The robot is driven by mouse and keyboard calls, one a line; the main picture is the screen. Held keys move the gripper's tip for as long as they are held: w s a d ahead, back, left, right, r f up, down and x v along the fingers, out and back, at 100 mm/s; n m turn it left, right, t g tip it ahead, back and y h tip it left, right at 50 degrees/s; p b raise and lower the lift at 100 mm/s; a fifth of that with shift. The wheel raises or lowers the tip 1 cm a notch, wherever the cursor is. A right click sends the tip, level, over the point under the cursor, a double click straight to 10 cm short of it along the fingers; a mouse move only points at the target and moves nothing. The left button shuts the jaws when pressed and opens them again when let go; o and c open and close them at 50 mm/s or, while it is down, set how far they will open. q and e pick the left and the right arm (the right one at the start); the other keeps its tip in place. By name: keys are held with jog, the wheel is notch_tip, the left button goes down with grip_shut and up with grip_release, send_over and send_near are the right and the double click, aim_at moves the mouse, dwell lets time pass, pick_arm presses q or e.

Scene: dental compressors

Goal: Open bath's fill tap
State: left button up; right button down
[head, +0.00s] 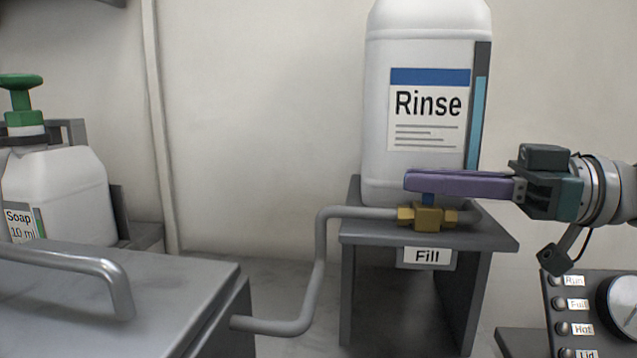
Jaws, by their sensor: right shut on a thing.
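The fill tap (428,217) is a brass valve body on a grey pipe, above a "Fill" label (427,257). A small blue part, its stem or handle, shows just above the brass. My right gripper (415,181) reaches in from the right with its long purple fingers level over the tap. It is shut on the tap's handle, and the fingers hide most of that handle, so its angle cannot be told. The grey bath (150,300) stands at the lower left, and the pipe (318,270) runs from it to the tap. My left gripper is out of view.
A white Rinse bottle (385,120) stands on a grey stand (490,235) right behind the tap. A Soap bottle (70,190) with a green pump is at left. A control panel (585,310) with buttons and a gauge is at lower right.

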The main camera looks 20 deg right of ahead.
jog(key=shift+r, duration=0.1)
jog(key=c, duration=0.8)
grip_release()
jog(key=shift+a, duration=0.1)
jog(key=shift+c, duration=0.2)
jog(key=v, duration=1)
jog(key=shift+b, duration=0.3)
jog(key=shift+a, duration=0.1)
